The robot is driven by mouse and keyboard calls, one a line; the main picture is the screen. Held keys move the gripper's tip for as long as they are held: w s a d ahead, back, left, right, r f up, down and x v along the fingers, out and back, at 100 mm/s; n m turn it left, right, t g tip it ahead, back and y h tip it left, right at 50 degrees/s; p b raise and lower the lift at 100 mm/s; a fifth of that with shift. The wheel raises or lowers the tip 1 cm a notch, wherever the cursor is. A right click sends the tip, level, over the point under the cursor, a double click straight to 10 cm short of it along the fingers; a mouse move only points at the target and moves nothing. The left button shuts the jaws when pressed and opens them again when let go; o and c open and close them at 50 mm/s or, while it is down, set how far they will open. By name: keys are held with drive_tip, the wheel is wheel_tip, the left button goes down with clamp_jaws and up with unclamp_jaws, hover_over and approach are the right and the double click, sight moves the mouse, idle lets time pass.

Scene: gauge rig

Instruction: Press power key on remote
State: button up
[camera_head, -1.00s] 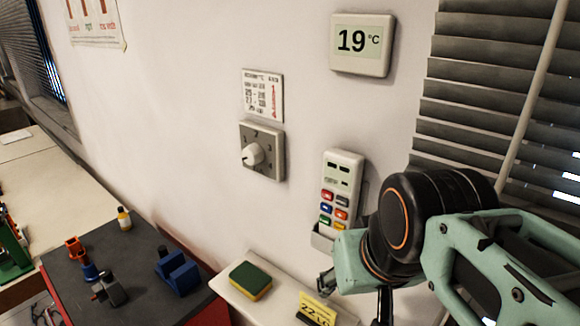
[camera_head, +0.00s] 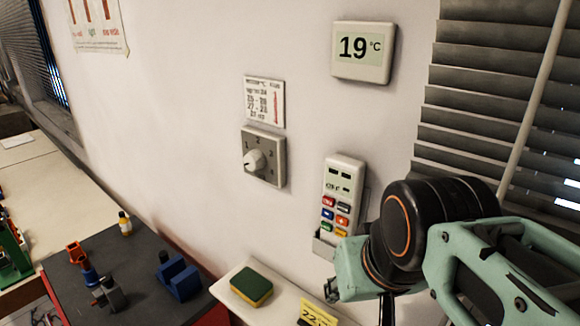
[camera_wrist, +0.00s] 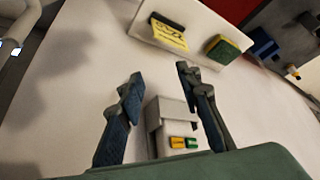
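The remote (camera_head: 339,178) is white, upright in a pale holder on the wall, with two dark windows above rows of coloured keys. A red key (camera_head: 329,201) sits at upper left of the keys; key labels are too small to read, so I cannot tell which is power. In the wrist view the remote's end shows a yellow key (camera_wrist: 176,142) and a green key, beside the holder (camera_wrist: 163,108). My gripper (camera_wrist: 158,77) has its two fingers apart with nothing held between them; the holder and remote lie beyond them.
A narrow white shelf (camera_head: 232,275) below the remote carries a green-yellow sponge (camera_head: 251,285) and a yellow note (camera_head: 317,313). A dial (camera_head: 262,156) and a 19 °C display (camera_head: 363,52) are on the wall. Blinds (camera_head: 485,90) hang at right.

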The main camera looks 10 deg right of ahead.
clamp_jaws()
idle(1.2)
